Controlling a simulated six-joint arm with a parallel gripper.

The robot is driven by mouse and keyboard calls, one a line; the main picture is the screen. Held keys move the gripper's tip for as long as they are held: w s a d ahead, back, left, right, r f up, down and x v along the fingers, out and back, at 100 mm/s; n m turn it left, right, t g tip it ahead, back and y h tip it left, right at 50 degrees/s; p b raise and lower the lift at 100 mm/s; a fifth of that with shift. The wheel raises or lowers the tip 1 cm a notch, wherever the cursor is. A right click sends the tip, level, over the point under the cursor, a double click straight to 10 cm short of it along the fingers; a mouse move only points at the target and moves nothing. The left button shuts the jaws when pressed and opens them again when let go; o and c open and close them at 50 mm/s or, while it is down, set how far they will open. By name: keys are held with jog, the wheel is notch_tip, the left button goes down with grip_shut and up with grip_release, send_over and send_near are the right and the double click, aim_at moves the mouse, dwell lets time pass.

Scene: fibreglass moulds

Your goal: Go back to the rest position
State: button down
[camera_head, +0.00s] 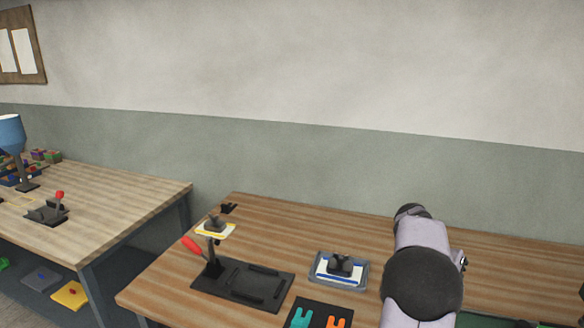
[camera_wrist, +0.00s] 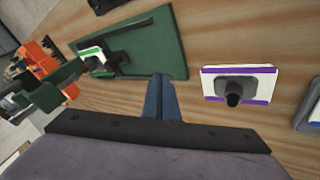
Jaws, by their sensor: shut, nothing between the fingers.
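My gripper (camera_wrist: 162,82) shows in the wrist view with its two fingers together, shut and empty. It is above the wooden table, with its tips over the near edge of a green board (camera_wrist: 172,45). A white block with purple edges and a dark knob (camera_wrist: 236,88) lies to the right of the fingers, apart from them. In the head view my arm stands at the right of the table, and my gripper cannot be made out there.
A second bench (camera_head: 110,195) stands left. Above is free room.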

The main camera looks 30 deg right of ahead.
jog(key=w+a+f+n+t+y+p, duration=0.1)
jog(key=w+a+n, duration=0.25)
jog(key=a, duration=0.95)
jog(key=w+a+f+n+t+y+p, duration=0.1)
jog(key=w+a+n+t+y+p, duration=0.2)
jog(key=a, duration=1.1)
jog(key=s+a+f+n, duration=0.1)
jog(key=s+a+n, duration=0.1)
jog(key=a, duration=0.4)
jog(key=s+a+f+n+y, duration=0.1)
jog(key=s+a+n, duration=0.2)
jog(key=a, duration=0.4)
jog(key=s+a+f+n+g, duration=0.1)
jog(key=s+a+n, duration=0.1)
jog(key=s+a, duration=0.3)
jog(key=shift+a+y+p, duration=0.35)
jog(key=shift+a+y, duration=0.05)
jog(key=shift+a, duration=0.45)
